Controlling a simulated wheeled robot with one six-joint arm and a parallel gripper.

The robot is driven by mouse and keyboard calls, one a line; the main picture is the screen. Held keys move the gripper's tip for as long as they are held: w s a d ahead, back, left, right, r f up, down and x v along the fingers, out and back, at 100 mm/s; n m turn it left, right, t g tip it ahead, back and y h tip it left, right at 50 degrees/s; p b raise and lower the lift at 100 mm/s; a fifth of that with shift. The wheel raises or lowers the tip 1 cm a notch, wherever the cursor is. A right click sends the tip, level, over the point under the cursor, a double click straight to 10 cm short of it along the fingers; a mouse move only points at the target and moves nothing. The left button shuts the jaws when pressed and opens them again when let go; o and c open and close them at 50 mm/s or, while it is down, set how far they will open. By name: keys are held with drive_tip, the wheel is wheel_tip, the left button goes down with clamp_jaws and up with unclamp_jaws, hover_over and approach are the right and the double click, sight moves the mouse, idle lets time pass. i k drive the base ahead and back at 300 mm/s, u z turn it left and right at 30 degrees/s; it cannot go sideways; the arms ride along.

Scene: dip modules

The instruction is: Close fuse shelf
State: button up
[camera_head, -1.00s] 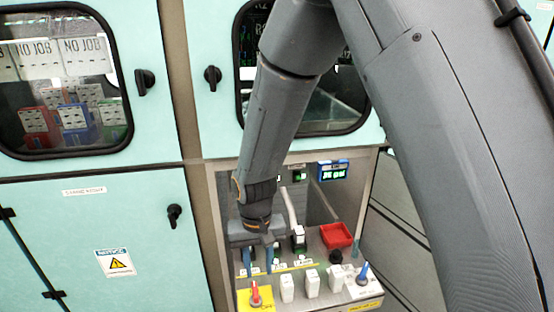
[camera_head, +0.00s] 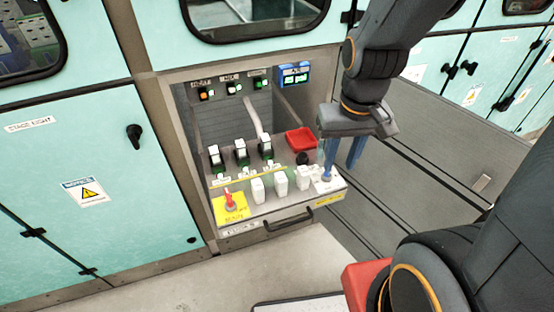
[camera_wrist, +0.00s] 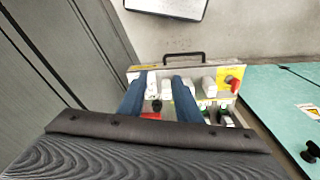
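The fuse shelf (camera_head: 262,215) is pulled out of its cabinet bay, with a dark handle (camera_head: 288,220) along its front edge. The handle also shows at the top of the wrist view (camera_wrist: 184,54). On the shelf are white fuse blocks (camera_head: 281,187), a red tray (camera_head: 300,139), black-and-white switches (camera_head: 240,152) and a red knob (camera_head: 229,200) on a yellow plate. My gripper (camera_head: 342,174) hangs over the shelf's right front corner with its blue fingers pointing down. The fingers are apart, with nothing seen held between them. The wrist view shows them over the shelf; contact cannot be told.
Indicator lights (camera_head: 232,88) and a blue display (camera_head: 294,74) sit at the back of the bay. A teal cabinet door (camera_head: 70,200) stands to the left. Grey panels (camera_head: 400,185) lie to the right. The floor (camera_head: 180,285) before the shelf is clear near its handle.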

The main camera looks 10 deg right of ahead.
sight(235, 174)
drive_tip(key=z, duration=1.75)
drive_tip(key=k, duration=0.8)
drive_tip(key=u, duration=1.6)
